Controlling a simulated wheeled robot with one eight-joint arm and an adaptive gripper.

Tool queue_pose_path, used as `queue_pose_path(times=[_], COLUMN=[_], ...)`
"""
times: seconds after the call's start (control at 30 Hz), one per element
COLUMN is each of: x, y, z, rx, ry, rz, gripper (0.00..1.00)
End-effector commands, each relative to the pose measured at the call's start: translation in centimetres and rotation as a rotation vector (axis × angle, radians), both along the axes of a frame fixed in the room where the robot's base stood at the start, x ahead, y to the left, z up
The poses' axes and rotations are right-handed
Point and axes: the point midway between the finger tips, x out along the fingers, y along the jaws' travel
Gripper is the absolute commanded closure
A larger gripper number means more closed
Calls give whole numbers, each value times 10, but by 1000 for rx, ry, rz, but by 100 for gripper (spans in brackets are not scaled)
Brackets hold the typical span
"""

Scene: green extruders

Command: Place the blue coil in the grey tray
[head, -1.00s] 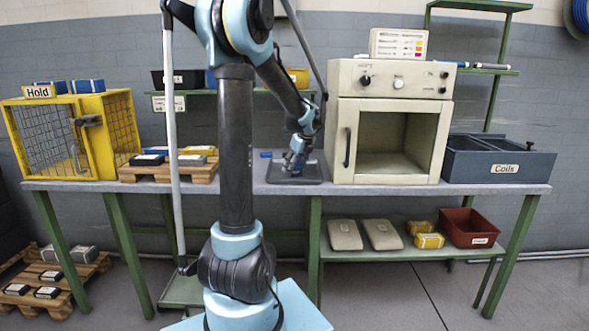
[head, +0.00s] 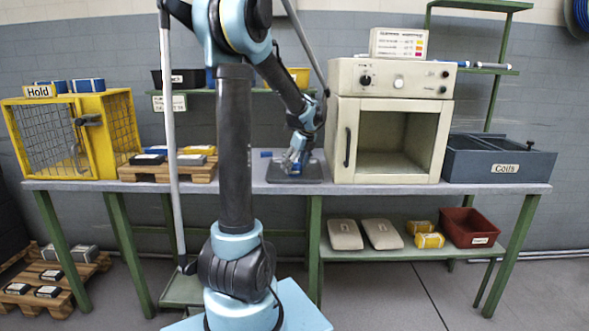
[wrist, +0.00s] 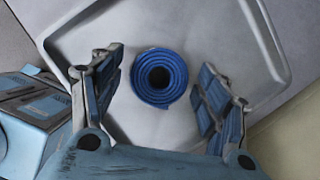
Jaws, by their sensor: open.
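A blue coil (wrist: 159,77), a tight roll with a dark round hole, shows end-on in the wrist view. It lies within the raised rim of a shallow grey tray (wrist: 275,55). In the head view this tray (head: 312,181) looks dark and lies on the bench left of the oven. My gripper (wrist: 158,95) is open, its blue-padded fingers on either side of the coil with gaps visible. In the head view my gripper (head: 294,168) is low over the tray and the coil cannot be made out clearly.
A cream oven (head: 341,110) stands close right of the tray. Beyond it is a blue-grey two-part bin labelled Coils (head: 463,166). A wooden pallet with boxes (head: 140,173) and a yellow cage (head: 104,140) are left. A small blue item (head: 266,154) is behind the tray.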

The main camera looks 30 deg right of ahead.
Motion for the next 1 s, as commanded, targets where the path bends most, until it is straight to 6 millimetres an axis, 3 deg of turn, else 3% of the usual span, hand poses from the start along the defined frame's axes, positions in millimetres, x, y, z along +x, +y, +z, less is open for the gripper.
queue_pose_path(times=[0.5,0.87,1.0], x=[-34,-40,-36], y=[-8,-7,23], z=[84,101,99], rx=[0,-4,-41], ry=[0,0,5], rz=[-2,8,123], gripper=[31,31,31])
